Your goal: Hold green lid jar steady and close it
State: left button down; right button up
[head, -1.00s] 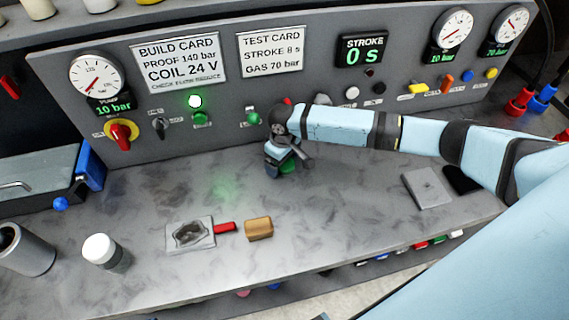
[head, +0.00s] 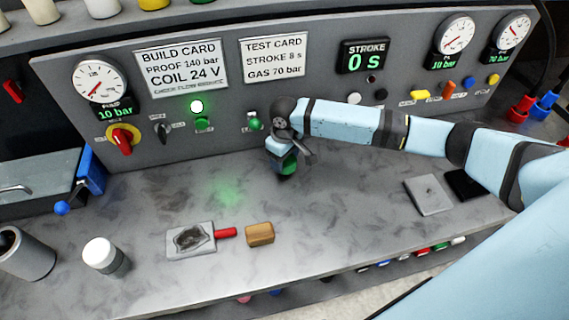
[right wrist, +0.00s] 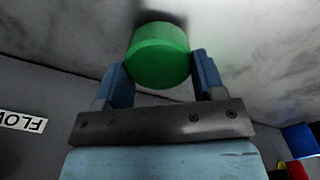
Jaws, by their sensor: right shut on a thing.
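My right gripper (head: 284,157) is at the back middle of the bench, close to the panel, pointing down. Its two blue fingers are shut on the green lid (head: 290,164). In the right wrist view the round green lid (right wrist: 158,55) sits between the fingertips of the gripper (right wrist: 158,75), with a dark patch behind it. A dark patch also shows just under the lid in the head view. I cannot tell whether it is jar body or shadow. My left gripper is in neither view.
A white-lidded jar (head: 103,254) and a grey cylinder (head: 26,252) stand at front left. A plate with a red handle (head: 226,232) and a tan block (head: 260,234) lie at front centre. The grey panel (head: 230,105) with gauges and knobs rises close behind.

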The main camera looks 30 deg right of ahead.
notch_tip(320, 180, up, 16)
jog(key=shift+r+b, duration=0.15)
jog(key=shift+b, duration=0.15)
dwell(0.4)
